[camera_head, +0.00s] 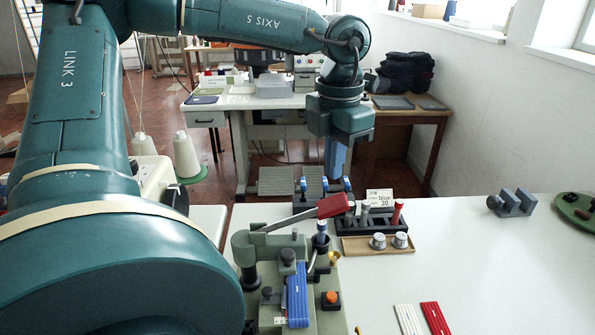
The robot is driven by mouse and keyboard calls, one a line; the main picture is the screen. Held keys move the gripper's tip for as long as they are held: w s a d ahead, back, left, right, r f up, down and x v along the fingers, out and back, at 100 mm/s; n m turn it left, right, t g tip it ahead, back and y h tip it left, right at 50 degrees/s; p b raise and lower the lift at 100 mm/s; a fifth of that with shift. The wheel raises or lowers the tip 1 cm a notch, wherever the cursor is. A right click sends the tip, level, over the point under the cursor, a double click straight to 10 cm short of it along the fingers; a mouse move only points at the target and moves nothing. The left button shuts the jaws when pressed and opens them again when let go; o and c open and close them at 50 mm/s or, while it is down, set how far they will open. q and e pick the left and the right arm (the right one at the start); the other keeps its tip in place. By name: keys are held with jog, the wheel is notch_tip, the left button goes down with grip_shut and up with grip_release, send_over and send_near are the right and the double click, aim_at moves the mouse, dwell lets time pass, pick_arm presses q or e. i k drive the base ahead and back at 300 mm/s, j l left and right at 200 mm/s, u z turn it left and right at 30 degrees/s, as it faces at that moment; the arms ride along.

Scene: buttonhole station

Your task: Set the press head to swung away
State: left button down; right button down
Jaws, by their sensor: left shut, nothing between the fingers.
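The press (270,312) is a grey-green bench machine at the front centre of the white table. Its grey swing arm (242,248) stands at the left. A lever with a red handle (332,205) slants up to the right across the top. A blue-topped post (322,228) stands under the handle. I cannot tell exactly how the head is turned. A folded blue strip (297,292) lies on the front of the press. My right gripper is out of view.
A dark rack (372,224) and a wooden tray (358,246) with two metal spools stand right of the press. A grey clamp block (511,203) is further right. White and red strips (437,318) lie at the front. The right half of the table is mostly clear.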

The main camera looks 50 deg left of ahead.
aim_at(249, 247)
jog(key=k+l, duration=0.75)
jog(key=l, duration=0.2)
